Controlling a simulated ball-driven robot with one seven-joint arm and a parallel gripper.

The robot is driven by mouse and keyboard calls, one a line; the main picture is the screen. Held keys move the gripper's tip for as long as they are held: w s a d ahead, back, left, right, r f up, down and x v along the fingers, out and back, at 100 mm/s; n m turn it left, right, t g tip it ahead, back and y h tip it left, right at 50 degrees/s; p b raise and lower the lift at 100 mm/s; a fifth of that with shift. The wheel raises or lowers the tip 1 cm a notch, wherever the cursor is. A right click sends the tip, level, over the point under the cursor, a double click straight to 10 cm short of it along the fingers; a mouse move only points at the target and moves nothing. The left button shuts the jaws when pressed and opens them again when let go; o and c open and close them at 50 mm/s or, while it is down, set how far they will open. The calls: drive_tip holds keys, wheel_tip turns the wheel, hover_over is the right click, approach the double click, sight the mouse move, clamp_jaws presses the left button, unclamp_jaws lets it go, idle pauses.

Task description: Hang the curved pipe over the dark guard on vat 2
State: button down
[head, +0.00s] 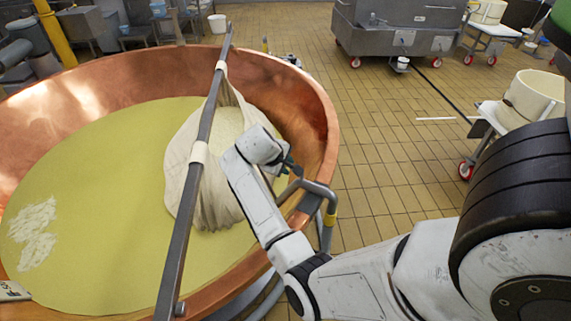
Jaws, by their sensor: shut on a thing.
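A grey curved pipe (318,190) with a yellow band near its lower part is at the right rim of the copper vat (313,108). My gripper (291,168) is at the upper bend of the pipe, shut on it; the fingers are small and partly hidden by my wrist. The pipe's bend is beside and over the rim; whether it touches the rim I cannot tell. A dark bar (185,220) crosses above the vat and carries a cloth (185,165). I cannot tell whether this bar is the dark guard, and no vat number is readable.
The vat is full of yellow liquid (100,190). A white tub (537,95) on a wheeled cart stands at the right. A steel wheeled unit (400,30) stands at the back. Tiled floor (390,140) between them is largely clear.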

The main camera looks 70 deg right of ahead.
drive_tip(key=c, duration=0.8)
unclamp_jaws()
drive_tip(key=shift+f, duration=0.1)
drive_tip(key=shift+f, duration=0.1)
drive_tip(key=v, duration=1.1)
drive_tip(key=shift+s, duration=0.1)
